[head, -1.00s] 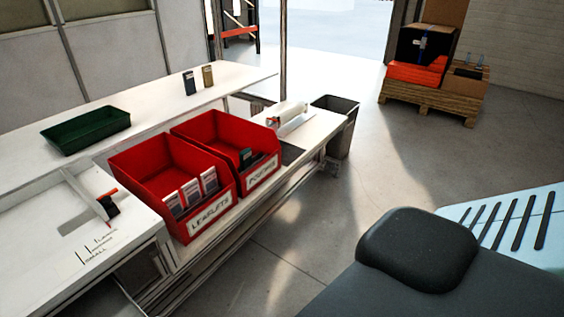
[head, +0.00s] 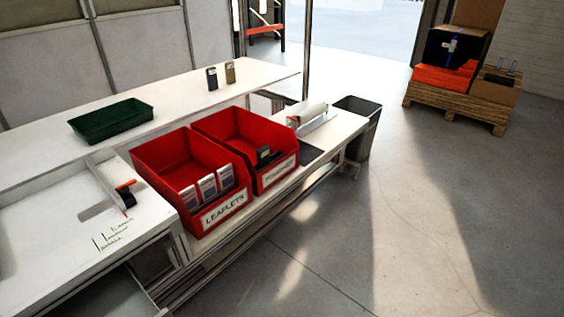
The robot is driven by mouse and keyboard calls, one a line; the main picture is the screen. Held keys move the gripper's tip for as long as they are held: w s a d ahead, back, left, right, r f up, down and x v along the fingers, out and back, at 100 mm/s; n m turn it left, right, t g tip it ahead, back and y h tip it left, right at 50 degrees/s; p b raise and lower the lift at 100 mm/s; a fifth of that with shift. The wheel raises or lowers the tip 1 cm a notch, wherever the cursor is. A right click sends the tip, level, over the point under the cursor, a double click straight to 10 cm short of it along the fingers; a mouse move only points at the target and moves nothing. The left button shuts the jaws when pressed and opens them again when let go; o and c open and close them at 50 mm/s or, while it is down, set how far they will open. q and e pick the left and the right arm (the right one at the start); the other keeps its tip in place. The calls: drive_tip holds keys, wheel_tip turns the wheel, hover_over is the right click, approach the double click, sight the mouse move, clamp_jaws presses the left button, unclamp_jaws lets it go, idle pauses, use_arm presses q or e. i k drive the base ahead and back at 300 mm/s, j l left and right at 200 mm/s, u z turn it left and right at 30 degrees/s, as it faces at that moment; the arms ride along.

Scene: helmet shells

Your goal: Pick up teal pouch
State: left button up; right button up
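No pouch is plainly teal in the head view. A small dark grey-green packet (head: 263,154) stands in the right red bin (head: 281,178), whose label is too blurred to read surely. A dark blue-grey packet (head: 212,79) stands upright on the white back shelf, beside a tan packet (head: 230,73). I cannot tell which of these, if any, is the teal pouch. Neither of my grippers is in view.
The left red bin (head: 160,160), labelled LEAFLETS, holds several pale packets (head: 208,187). A green tray (head: 111,120) lies on the white shelf (head: 180,97).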

sight(263, 155)
drive_tip(key=i+z, duration=0.2)
drive_tip(key=i, duration=1.5)
